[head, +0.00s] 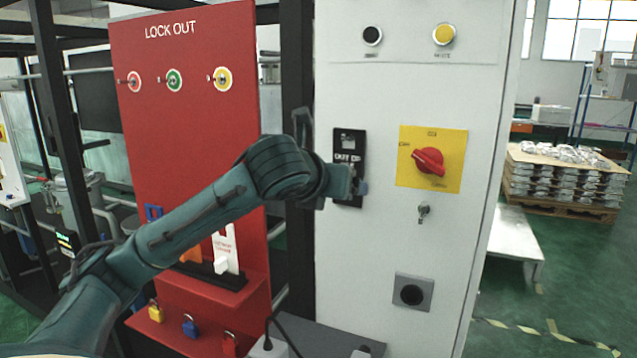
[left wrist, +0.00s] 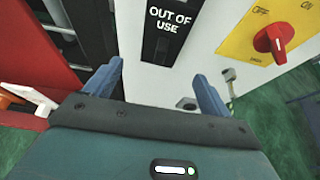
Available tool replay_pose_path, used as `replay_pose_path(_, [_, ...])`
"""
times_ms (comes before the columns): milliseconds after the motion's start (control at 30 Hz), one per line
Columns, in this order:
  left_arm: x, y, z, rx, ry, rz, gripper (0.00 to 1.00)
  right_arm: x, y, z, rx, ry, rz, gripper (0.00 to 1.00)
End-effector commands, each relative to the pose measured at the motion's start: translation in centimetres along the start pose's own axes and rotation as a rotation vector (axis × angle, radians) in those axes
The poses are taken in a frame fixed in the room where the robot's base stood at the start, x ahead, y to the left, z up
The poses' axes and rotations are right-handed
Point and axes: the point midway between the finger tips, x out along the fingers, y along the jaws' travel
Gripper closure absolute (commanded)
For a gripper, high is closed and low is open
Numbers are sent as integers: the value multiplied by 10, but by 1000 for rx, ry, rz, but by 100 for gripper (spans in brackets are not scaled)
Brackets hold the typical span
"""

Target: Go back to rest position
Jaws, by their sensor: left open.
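My left gripper (left wrist: 160,88) is open, its two blue-grey fingers spread apart with nothing seen between them. In the head view my left arm reaches across the red board, and the gripper (head: 362,180) is in front of the white cabinet. A black "OUT OF USE" tag (left wrist: 169,30) is on the cabinet beyond the fingers; in the head view the tag (head: 349,143) is partly hidden by the gripper. I cannot tell whether the fingers touch the cabinet. My right gripper is not in view.
The red "LOCK OUT" board (head: 185,110) stands left of the white cabinet (head: 370,250). A red rotary switch on a yellow plate (head: 448,175) is close right of the gripper. Padlocks (head: 190,327) sit on the board's lower shelf. A loaded pallet (head: 565,202) stands at far right beyond open green floor.

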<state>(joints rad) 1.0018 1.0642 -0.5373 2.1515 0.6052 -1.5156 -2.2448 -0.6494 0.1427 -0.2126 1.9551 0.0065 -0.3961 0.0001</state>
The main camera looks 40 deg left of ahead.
Motion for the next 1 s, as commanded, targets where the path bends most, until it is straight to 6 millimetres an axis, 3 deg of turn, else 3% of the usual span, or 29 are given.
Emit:
replay_pose_path(200, [-49, 0, 1, 1, -5, 0, 17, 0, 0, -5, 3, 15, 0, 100])
replay_pose_path(500, [-79, 0, 0, 0, 0, -1, 17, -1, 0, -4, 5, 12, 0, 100])
replay_pose_path(767, [-76, -4, -5, -18, 11, -8, 17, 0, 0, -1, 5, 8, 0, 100])
replay_pose_path(867, [-64, -17, -25, -104, 48, -35, 17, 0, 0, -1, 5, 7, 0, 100])
replay_pose_path(1000, [-38, -49, -82, -374, 161, -81, 17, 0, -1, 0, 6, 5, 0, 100])
